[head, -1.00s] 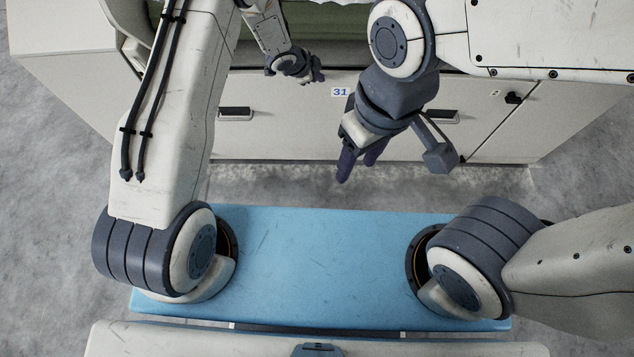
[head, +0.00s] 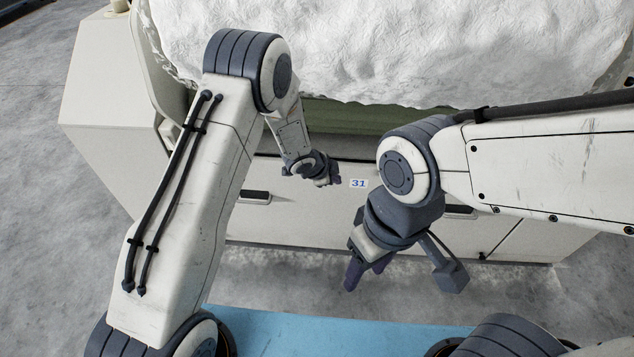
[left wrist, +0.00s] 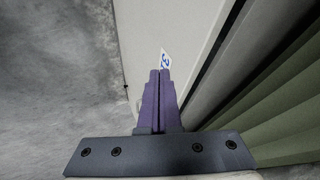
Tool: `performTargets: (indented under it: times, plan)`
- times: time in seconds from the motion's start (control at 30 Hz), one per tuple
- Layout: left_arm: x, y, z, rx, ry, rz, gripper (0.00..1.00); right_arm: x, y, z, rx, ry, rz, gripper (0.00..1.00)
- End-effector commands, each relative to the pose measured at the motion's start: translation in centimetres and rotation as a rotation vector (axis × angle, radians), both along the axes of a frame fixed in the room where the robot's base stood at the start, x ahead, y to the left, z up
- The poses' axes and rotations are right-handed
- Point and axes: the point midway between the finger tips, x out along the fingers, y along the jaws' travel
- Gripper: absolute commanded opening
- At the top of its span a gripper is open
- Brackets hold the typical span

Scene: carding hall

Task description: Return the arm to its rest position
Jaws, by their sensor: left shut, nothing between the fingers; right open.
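My right gripper (head: 364,274) is lower and to the right in the head view, pointing down above the floor strip before the cabinet. Its purple fingers are a little apart and empty.
Rumpled white material (head: 380,45) lies above a green band (head: 355,118). My blue base top is below. Grey floor is bare at the left.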

Motion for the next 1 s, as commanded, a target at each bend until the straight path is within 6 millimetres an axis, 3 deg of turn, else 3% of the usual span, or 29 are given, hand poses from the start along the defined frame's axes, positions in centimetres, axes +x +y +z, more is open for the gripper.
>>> performTargets:
  times: [0.03, 0.3, 0.77, 0.87, 1.0]
  plan:
    - [-0.3, 0.6, 2.0, -0.002, -0.007, 0.003, 0.0, 0.1, 0.0, 0.9, 0.002, -0.002, 0.0, 0.52]
    - [-3.0, 2.8, 6.3, -0.002, -0.006, 0.003, 0.0, 0.1, 0.1, 2.0, 0.002, -0.002, 0.0, 0.52]
    - [-4.2, 3.4, 8.3, 0.004, -0.003, 0.016, 0.0, 0.1, 0.0, 2.3, 0.001, -0.002, 0.0, 0.52]
    - [-4.9, 3.2, 10.4, 0.031, 0.012, 0.081, 0.0, 0.1, 0.1, 2.4, 0.001, -0.002, 0.0, 0.52]
    - [-8.6, 3.1, 15.2, 0.073, 0.078, 0.264, 0.0, 0.1, 0.1, 2.3, 0.001, -0.002, 0.0, 0.52]
